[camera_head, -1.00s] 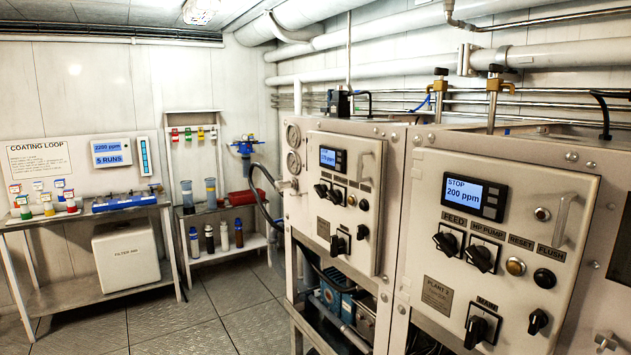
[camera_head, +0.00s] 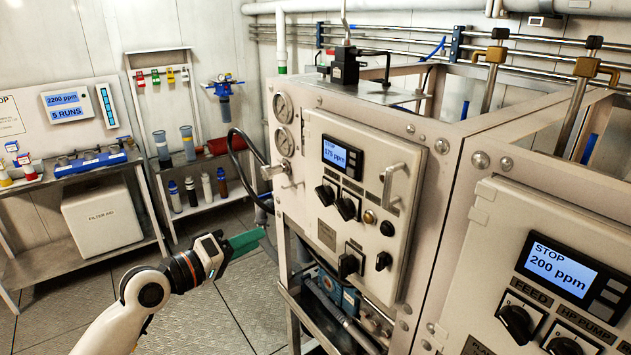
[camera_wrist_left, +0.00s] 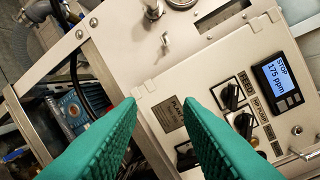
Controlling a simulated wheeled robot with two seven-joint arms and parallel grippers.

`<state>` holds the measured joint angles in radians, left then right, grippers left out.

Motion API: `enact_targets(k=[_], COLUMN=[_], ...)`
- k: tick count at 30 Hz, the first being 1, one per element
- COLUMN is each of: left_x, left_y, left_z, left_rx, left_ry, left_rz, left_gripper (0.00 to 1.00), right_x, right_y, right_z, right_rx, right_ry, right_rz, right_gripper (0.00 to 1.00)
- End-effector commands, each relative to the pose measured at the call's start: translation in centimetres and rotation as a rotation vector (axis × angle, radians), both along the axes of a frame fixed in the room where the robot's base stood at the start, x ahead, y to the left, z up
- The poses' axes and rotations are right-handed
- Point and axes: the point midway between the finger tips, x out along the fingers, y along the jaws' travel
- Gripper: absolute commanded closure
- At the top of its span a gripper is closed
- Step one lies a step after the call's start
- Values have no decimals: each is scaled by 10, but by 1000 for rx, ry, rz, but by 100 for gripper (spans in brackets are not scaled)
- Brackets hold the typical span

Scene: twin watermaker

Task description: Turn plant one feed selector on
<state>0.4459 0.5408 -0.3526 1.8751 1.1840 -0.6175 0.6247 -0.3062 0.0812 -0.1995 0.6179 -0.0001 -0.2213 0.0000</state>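The plant one panel (camera_head: 365,190) shows STOP and 175 ppm on its display (camera_head: 342,155). Its feed selector (camera_head: 326,194) is the left black knob under the display, beside a second knob (camera_head: 347,207). The feed selector also shows in the left wrist view (camera_wrist_left: 230,95), right of the fingers. My left gripper (camera_head: 250,240) is left of the panel and lower than the feed selector, apart from it. In the left wrist view its green fingers (camera_wrist_left: 158,97) are spread and empty, with the panel's label plate beyond them. My right gripper is not in view.
The second plant panel (camera_head: 480,240), showing 200 ppm, stands at the right. The plant one panel has a protruding handle (camera_head: 392,185) and lower knobs (camera_head: 349,264). A dark hose (camera_head: 245,150) curves beside the gauges (camera_head: 284,125). Shelves stand at the back left.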

Motion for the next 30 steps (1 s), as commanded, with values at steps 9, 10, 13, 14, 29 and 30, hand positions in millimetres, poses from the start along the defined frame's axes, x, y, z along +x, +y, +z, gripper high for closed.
enact_targets(k=[9,10,13,14,29,30], left_x=[-43,-41,-32,-28,21,22], left_y=[-37,-40,-53,-58,-124,-125], left_z=[87,88,89,89,86,86], left_rx=[-73,-74,-74,-75,-72,-70], left_ry=[-39,-39,-39,-38,-40,-40], left_rz=[-168,-169,-168,-169,-164,-164], left_gripper=[67,67,67,67,67,67], right_x=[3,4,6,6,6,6], right_y=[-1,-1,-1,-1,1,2], right_z=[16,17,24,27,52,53], right_rx=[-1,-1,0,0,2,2], right_ry=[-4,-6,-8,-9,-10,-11], right_rz=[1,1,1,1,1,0], right_gripper=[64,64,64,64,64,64])
